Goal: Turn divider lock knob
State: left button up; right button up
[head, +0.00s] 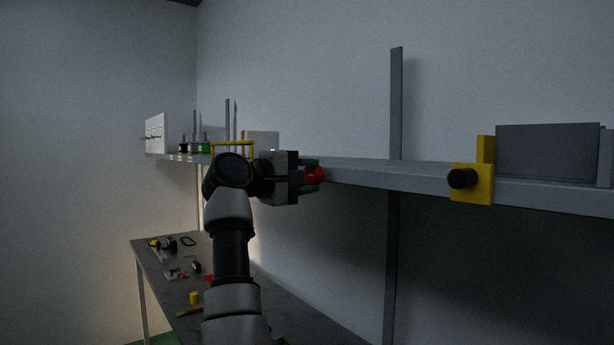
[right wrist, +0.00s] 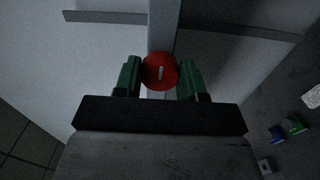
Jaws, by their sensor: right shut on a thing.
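A round red knob (head: 315,175) sits at the front edge of the long grey shelf (head: 400,175). In the right wrist view the red knob (right wrist: 160,71) faces the camera, with a short white mark that stands about upright in the picture. My right gripper (head: 311,175) has a green finger on each side of the red knob and is shut on it. The fingers also show in the right wrist view (right wrist: 161,79). My left gripper is in neither view. In the head view my right gripper hides part of the shelf behind it.
A yellow bracket (head: 484,190) with a black knob (head: 462,179) sits on the shelf edge at right, beside a grey box (head: 548,152). Green items (head: 204,148) stand on the shelf's far left. A dark bench (head: 290,312) with several small parts lies below.

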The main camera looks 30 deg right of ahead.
jog(key=o, duration=0.9)
jog(key=shift+a, duration=0.15)
jog(key=shift+a+f, duration=0.1)
jog(key=shift+a, duration=0.2)
jog(key=a+b, duration=0.1)
jog(key=a, duration=0.2)
jog(key=a+b, duration=0.1)
jog(key=a, duration=0.2)
jog(key=a+b, duration=0.1)
jog(key=a, duration=0.3)
jog(key=shift+s, duration=0.4)
